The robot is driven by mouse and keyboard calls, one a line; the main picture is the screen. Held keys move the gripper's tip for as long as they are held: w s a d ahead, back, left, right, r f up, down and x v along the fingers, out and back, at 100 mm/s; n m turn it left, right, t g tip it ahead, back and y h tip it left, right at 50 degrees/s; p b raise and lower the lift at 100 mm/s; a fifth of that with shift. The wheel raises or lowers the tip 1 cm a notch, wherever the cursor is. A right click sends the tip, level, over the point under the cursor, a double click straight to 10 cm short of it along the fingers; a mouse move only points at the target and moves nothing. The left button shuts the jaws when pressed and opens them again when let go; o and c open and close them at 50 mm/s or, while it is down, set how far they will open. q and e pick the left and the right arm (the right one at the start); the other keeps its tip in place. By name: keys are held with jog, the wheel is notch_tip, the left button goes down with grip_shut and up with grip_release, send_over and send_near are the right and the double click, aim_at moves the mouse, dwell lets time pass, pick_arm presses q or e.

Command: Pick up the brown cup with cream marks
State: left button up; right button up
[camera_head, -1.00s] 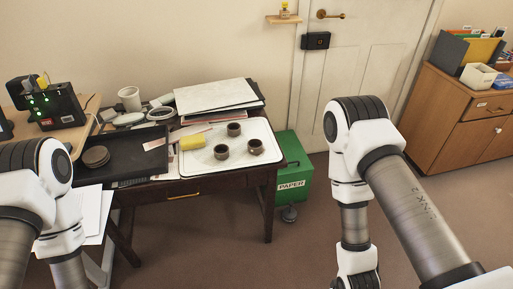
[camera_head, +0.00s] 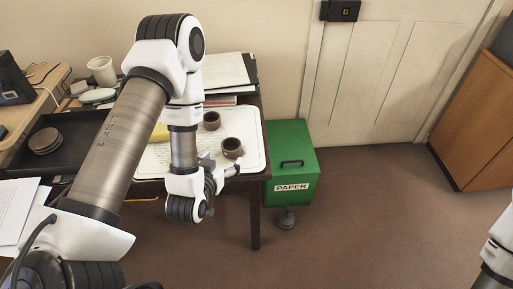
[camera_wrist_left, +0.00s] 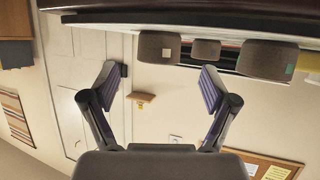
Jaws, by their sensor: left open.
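Brown cups stand on the white tray (camera_head: 255,118). In the head view one brown cup (camera_head: 232,148) is at the front right and another (camera_head: 211,120) is behind it. A third cup is hidden by my left arm. In the upside-down wrist view, the left cup (camera_wrist_left: 160,47) carries a pale cream square. My left gripper (camera_head: 226,172) is open and empty at the tray's front edge, just short of the front right cup. My right gripper is out of view.
A black tray (camera_head: 78,133) with stacked dark discs (camera_head: 45,141) is at the left. A yellow block (camera_head: 159,133) shows partly behind my arm. Papers (camera_head: 228,72) lie behind the cups. A green paper bin (camera_head: 290,165) stands right of the desk, with open floor beyond.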

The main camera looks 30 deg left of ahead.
aim_at(227, 152)
pick_arm(q)
jog(key=shift+w+a+r, duration=0.1)
jog(key=shift+a, duration=0.2)
jog(key=shift+w+a, duration=0.1)
jog(key=shift+w, duration=0.2)
jog(key=x, duration=0.6)
jog(key=shift+d, duration=0.2)
jog(key=c, duration=1.2)
